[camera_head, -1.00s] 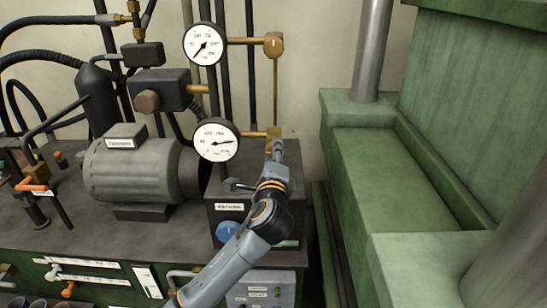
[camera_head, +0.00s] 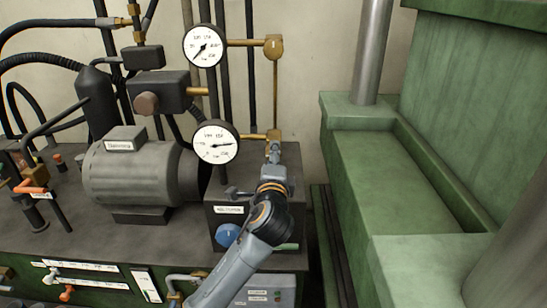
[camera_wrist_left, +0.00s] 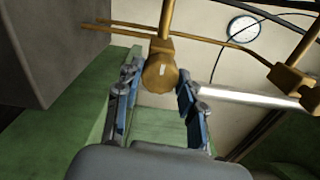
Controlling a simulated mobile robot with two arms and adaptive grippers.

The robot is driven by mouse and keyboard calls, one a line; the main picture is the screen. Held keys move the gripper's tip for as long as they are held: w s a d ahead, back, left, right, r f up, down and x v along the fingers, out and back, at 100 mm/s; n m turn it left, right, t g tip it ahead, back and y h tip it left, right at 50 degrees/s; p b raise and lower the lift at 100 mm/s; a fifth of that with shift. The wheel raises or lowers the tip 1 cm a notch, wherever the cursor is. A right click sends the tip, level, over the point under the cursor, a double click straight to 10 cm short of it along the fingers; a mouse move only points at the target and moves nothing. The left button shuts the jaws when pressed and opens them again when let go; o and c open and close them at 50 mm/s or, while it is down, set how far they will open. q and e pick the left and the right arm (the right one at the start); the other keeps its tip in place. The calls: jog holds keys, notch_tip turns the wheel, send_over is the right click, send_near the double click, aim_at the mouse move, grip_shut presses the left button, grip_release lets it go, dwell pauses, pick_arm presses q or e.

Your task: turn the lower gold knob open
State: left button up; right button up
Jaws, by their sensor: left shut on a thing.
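The lower gold knob (camera_head: 273,134) sits at the right end of the brass pipe by the lower gauge (camera_head: 216,143). My left gripper (camera_head: 274,151) reaches up to it from below and hides part of it. In the left wrist view, the round end of the knob (camera_wrist_left: 160,74) shows a small white mark. It lies between the two blue-grey fingers of the left gripper (camera_wrist_left: 157,88), which are shut on it. My right gripper is in neither view.
An upper gold knob (camera_head: 273,47) and upper gauge (camera_head: 205,45) sit above. A grey motor (camera_head: 135,175) is left of the arm, and a blue dial (camera_head: 229,235) is below. Green machinery (camera_head: 385,175) stands close on the right.

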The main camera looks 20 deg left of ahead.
pick_arm(q)
jog(key=o, duration=1.2)
jog(key=v, duration=1.2)
